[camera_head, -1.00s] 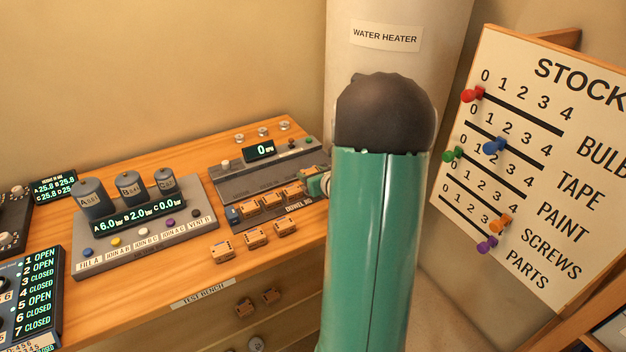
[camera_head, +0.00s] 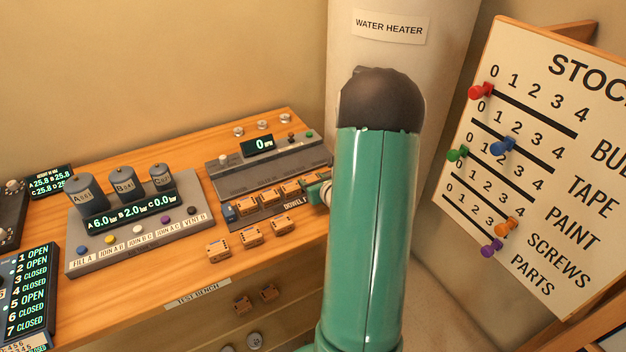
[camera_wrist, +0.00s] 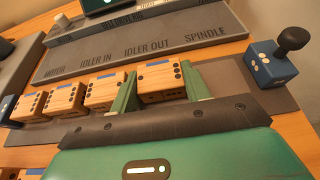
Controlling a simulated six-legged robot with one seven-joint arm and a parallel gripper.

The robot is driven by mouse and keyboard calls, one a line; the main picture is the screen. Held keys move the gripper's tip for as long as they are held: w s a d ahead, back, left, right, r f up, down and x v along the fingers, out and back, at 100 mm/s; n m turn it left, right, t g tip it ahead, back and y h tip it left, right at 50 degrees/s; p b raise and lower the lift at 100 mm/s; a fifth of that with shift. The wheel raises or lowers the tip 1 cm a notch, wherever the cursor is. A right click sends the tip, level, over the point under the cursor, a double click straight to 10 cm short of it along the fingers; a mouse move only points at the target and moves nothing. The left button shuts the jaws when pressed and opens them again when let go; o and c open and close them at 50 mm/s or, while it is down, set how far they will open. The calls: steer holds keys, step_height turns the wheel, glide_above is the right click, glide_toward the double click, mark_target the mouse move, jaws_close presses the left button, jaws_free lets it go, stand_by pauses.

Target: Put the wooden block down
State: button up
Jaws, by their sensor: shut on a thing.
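In the wrist view my gripper (camera_wrist: 158,80) has its two green fingers on either side of a wooden block (camera_wrist: 161,82) and is shut on it. The block is at the right end of a row of similar blocks (camera_wrist: 105,92), over a dark grey dowel plate (camera_wrist: 225,112). I cannot tell whether its underside touches the plate. In the head view the row (camera_head: 268,199) shows on the dowel plate (camera_head: 262,219). My green arm hides most of the gripper (camera_head: 318,194) there.
Several loose blocks (camera_head: 250,237) lie in front of the plate. A blue block with a black knob (camera_wrist: 275,62) stands to the right. A grey panel labelled IDLER IN and SPINDLE (camera_wrist: 150,50) lies behind. A tank console (camera_head: 135,235) is at left, the stock board (camera_head: 530,160) at right.

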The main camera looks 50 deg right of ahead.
steer(key=shift+s+f, duration=0.1)
steer(key=o, duration=0.7)
